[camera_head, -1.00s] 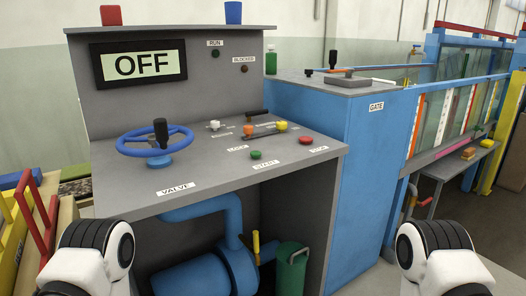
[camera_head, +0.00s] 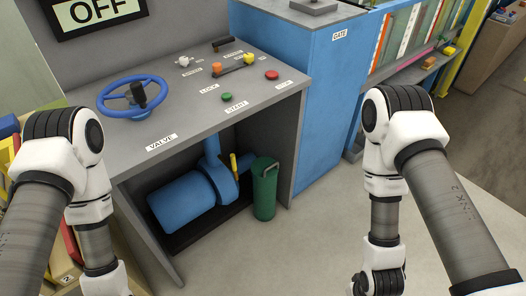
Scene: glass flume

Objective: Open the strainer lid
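The strainer seems to be the green upright cylinder (camera_head: 264,190) under the control desk, at the right of the blue pump. Its top looks closed, with a dark handle-like bar on it; the lid's details are too small to tell. A yellow lever (camera_head: 234,166) stands just left of it, on the blue pump (camera_head: 184,202). My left arm comes down at the left and my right arm at the right. Both grippers are below the picture's lower edge, so their fingers are hidden. Neither visible arm part touches the strainer.
The grey desk (camera_head: 190,110) carries a blue valve wheel (camera_head: 132,97), buttons and small levers. Its right side panel (camera_head: 300,140) stands next to the strainer. A blue cabinet (camera_head: 320,95) is to the right. The floor (camera_head: 290,255) in front is clear.

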